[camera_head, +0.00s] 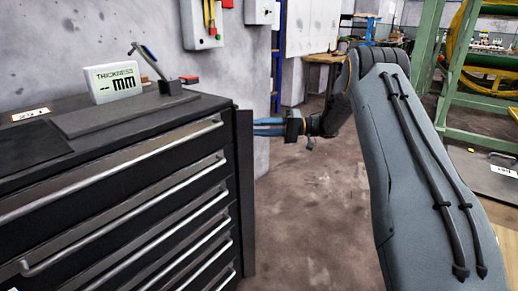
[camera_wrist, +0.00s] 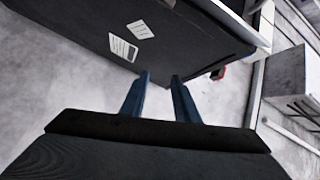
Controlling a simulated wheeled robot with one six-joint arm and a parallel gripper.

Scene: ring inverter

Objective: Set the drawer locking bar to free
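The drawer locking bar (camera_head: 245,190) is a dark upright strip at the right front edge of the black drawer cabinet (camera_head: 75,153). Several drawers with silver handles stand to its left, and they look shut. My gripper (camera_head: 256,127) is just right of the bar's upper part, with its blue fingers pointing left towards the cabinet. I cannot tell whether they touch it. In the wrist view the fingers (camera_wrist: 162,76) are apart with nothing between them. The cabinet's dark side (camera_wrist: 75,25) with two white labels fills the space ahead. I cannot pick out the bar there for sure.
A thickness display (camera_head: 113,82) and a small stand with a blue-handled lever (camera_head: 165,80) sit on the cabinet top. A grey wall with a switch box (camera_head: 200,25) is behind. The floor (camera_head: 310,200) right of the cabinet is clear. A green rack (camera_head: 428,45) stands farther right.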

